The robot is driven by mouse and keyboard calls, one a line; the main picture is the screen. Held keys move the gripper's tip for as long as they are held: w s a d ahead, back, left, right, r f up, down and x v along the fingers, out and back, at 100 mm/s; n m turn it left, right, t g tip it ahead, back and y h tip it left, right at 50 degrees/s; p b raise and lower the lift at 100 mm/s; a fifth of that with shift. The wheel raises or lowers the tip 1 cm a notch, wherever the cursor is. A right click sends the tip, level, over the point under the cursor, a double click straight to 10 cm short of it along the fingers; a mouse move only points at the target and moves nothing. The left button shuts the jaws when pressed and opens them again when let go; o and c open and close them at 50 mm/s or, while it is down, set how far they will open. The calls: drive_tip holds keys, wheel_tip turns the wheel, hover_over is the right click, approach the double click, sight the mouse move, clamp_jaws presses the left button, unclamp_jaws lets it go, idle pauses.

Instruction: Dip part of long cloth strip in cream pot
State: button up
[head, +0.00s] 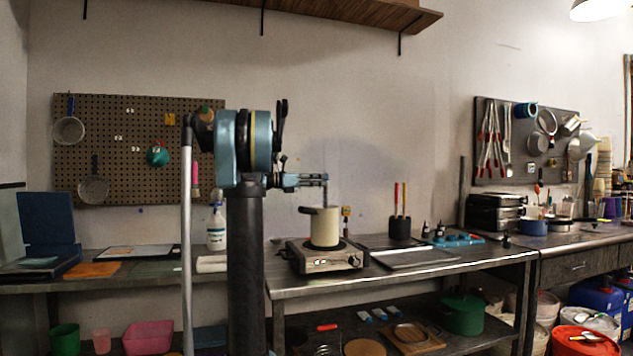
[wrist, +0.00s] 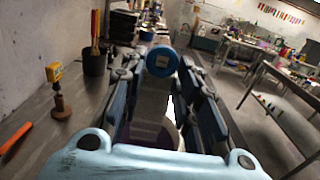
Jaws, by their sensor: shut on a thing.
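The cream pot (head: 323,230) stands upright on a small hot plate, its dark handle pointing left. My gripper (head: 325,182) is directly above the pot, pointing away from my column. In the wrist view, my gripper (wrist: 158,95) is shut on a pale grey strip of cloth (wrist: 150,103) that hangs between the fingers. Below it shows a dark purple area, apparently the pot's contents, with a pale edge beside it. The strip's lower end is hidden by the wrist housing, so I cannot tell whether it touches the purple. The strip is too thin to make out clearly in the head view.
The hot plate (head: 325,259) sits near the left end of the metal bench. A yellow-topped wooden tool (wrist: 58,90) and a dark holder with brushes (head: 400,228) stand nearby. A flat tray (head: 415,259) lies right of the hot plate. Open floor shows in the wrist view.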

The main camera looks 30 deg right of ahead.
drive_tip(key=shift+w+d, duration=0.1)
drive_tip(key=shift+d, duration=0.05)
idle(0.3)
drive_tip(key=shift+w+d, duration=0.1)
drive_tip(key=shift+d, duration=0.15)
drive_tip(key=shift+a, duration=0.2)
drive_tip(key=shift+s+a, duration=0.4)
drive_tip(key=shift+a, duration=0.15)
drive_tip(key=shift+d, duration=0.15)
drive_tip(key=shift+w+d, duration=0.4)
drive_tip(key=shift+d, duration=0.15)
drive_tip(key=shift+s+a, duration=0.4)
drive_tip(key=shift+a, duration=0.3)
